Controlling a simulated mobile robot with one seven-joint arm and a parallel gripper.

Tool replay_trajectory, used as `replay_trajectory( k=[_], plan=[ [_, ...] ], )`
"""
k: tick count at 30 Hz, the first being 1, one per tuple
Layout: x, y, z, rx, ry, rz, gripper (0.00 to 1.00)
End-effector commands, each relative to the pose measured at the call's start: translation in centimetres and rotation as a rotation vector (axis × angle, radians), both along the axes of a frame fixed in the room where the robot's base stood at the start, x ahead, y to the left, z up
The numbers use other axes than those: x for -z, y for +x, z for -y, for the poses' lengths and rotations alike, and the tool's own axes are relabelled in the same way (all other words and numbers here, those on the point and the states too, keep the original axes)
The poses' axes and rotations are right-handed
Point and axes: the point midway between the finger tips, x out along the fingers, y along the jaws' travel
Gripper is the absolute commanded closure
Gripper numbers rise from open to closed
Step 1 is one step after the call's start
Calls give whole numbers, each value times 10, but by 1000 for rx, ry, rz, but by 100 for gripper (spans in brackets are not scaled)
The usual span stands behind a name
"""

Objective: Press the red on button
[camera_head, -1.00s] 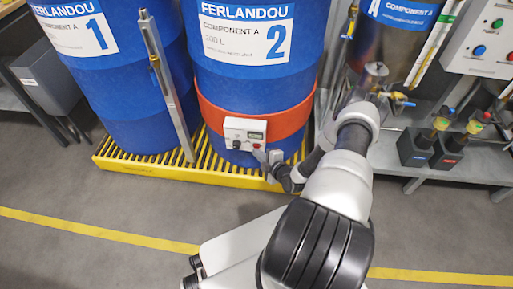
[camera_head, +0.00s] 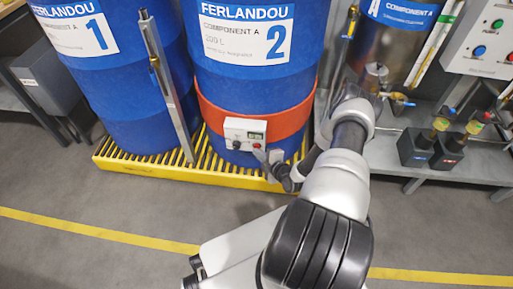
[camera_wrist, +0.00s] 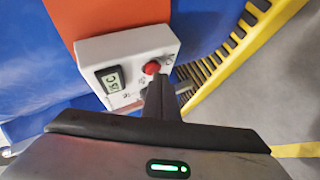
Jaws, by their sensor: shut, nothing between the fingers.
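The white control box (camera_head: 245,133) is on the orange band around blue drum 2. In the wrist view the box (camera_wrist: 125,62) shows a small display (camera_wrist: 112,80) and a round red button (camera_wrist: 152,67) near its edge. My gripper (camera_wrist: 162,88) is shut and empty, its fingertips just beside the red button in the picture. I cannot tell whether they touch it. In the head view my gripper (camera_head: 270,159) is at the lower right of the box.
Blue drum 1 (camera_head: 90,70) and drum 2 (camera_head: 225,85) stand on a yellow grated pallet (camera_head: 140,168). A metal post (camera_head: 170,90) rises between them. A grey bench with black pumps (camera_head: 415,150) is on the right. The floor in front is open.

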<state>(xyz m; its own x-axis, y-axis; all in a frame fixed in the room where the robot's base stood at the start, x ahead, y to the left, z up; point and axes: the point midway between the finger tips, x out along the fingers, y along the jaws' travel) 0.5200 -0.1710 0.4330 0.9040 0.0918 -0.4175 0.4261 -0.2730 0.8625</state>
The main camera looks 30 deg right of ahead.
Motion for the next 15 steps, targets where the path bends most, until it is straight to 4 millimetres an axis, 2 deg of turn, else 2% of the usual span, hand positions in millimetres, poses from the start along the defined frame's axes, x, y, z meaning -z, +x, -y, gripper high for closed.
replay_trajectory(
  k=[10,15],
  plan=[
    [0,-3,-3,-1,1,-1,100],
    [-1,-16,-12,-2,3,-3,100]
  ],
)
